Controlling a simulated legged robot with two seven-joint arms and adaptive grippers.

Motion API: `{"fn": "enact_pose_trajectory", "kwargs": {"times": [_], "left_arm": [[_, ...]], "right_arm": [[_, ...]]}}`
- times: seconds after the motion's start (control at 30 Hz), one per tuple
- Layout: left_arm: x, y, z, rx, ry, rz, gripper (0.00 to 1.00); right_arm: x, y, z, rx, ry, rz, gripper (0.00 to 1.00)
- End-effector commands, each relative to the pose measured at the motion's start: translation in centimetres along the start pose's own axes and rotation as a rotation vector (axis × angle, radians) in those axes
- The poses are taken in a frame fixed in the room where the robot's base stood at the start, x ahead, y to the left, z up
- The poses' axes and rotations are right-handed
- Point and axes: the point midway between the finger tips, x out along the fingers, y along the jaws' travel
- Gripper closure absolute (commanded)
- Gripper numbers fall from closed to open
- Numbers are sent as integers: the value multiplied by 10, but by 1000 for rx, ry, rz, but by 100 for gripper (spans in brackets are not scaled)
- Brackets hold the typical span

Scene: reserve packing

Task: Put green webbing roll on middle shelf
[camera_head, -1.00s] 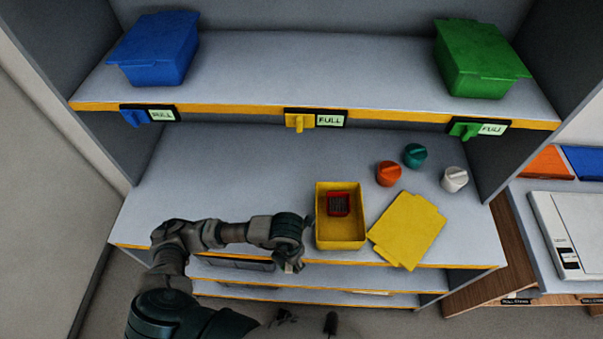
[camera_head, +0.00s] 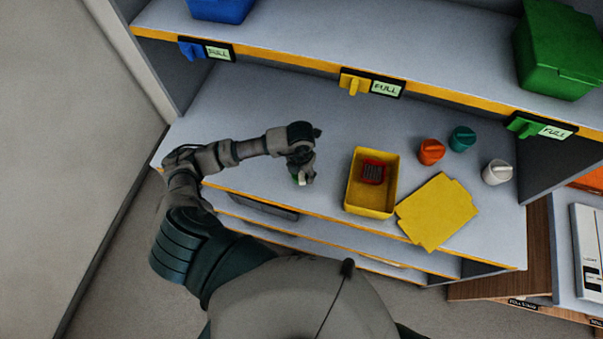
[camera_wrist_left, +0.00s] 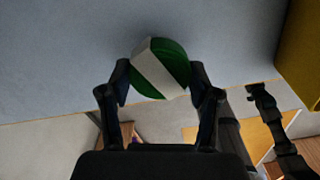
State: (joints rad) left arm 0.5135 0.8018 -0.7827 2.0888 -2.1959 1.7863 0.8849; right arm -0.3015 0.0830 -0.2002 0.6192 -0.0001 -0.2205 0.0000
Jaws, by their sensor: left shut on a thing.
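The green webbing roll (camera_wrist_left: 176,60), with a white band across it, is between the two fingers of my left gripper (camera_wrist_left: 160,88) in the left wrist view. The fingers are shut on its sides. In the head view my left gripper (camera_head: 302,174) is over the shelf surface (camera_head: 250,105), left of the open yellow box, and only a small bit of the roll shows below it. I cannot tell whether the roll touches the shelf. My right gripper is not in the head view.
The yellow box (camera_head: 352,197) holds a red item (camera_head: 373,172). Its yellow lid (camera_head: 437,212) lies to the right. Orange (camera_head: 431,151), teal (camera_head: 462,138) and white (camera_head: 498,172) rolls stand behind. Above is a shelf with blue (camera_head: 222,9) and green (camera_head: 560,52) bins.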

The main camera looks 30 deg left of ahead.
Motion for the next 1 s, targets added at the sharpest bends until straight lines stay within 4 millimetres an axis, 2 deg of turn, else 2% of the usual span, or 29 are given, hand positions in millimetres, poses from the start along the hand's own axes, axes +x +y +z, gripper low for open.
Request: {"fn": "enact_pose_trajectory", "kwargs": {"times": [0.13, 0.33, 0.67, 0.7, 0.77, 1.0], "left_arm": [[7, 3, 2, 0, 4, 0, 73], [34, 2, 2, 0, 4, 1, 73], [39, 1, 2, 1, 1, 2, 73], [38, 2, 2, 1, 1, 1, 28], [38, 2, 2, 1, 1, 1, 13], [38, 3, 2, 1, 1, 1, 13]], "right_arm": [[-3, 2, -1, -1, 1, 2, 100], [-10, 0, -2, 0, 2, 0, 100], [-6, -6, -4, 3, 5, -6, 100], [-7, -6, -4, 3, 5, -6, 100], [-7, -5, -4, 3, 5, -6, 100], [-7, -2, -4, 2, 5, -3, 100]]}}
